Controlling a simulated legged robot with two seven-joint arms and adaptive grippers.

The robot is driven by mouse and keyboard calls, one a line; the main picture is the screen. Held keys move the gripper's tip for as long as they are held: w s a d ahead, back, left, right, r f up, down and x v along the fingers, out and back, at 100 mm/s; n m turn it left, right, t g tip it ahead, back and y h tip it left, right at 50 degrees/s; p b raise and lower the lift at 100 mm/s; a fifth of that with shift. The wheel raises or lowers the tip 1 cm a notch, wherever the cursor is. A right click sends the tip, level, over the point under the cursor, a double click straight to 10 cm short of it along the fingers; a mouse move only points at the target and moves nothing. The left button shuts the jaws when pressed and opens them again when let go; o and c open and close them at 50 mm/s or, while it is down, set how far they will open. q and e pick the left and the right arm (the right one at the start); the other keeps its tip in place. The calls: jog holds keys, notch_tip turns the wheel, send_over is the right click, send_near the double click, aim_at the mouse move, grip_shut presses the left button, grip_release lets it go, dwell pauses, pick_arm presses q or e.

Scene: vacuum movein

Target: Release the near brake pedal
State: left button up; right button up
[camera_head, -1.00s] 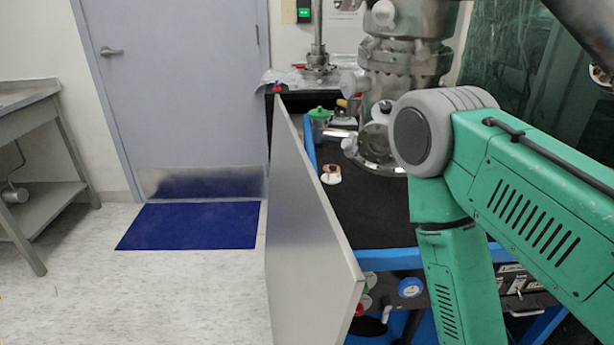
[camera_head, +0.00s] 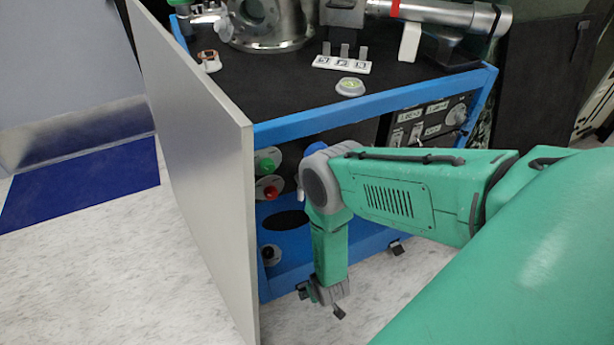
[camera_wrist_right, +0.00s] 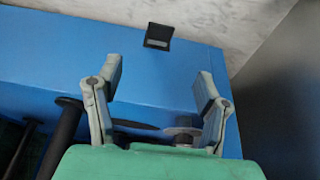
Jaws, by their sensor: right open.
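The near brake pedal (camera_wrist_right: 158,37) is a small black tab at the outer edge of the blue cart base (camera_wrist_right: 60,50). In the right wrist view it lies beyond my fingertips, roughly centred between them, with a gap. My right gripper (camera_wrist_right: 158,80) is open and empty. In the head view my right gripper (camera_head: 322,298) points down beside the cart's lower front edge, and the near pedal is hard to tell apart from it there. Another black pedal (camera_head: 397,247) sits farther right along that edge. My left gripper is not in view.
A grey panel (camera_head: 195,130) stands upright at the cart's left. Red (camera_head: 268,188) and green (camera_head: 265,162) ports, a dark hole (camera_head: 285,220) and a fitting (camera_head: 270,255) are close to my right arm. Floor in front is clear.

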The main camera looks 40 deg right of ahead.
jog(key=b+x, duration=0.8)
jog(key=x, duration=0.6)
jog(key=shift+w+r, duration=0.1)
grip_shut()
jog(key=shift+r, duration=0.1)
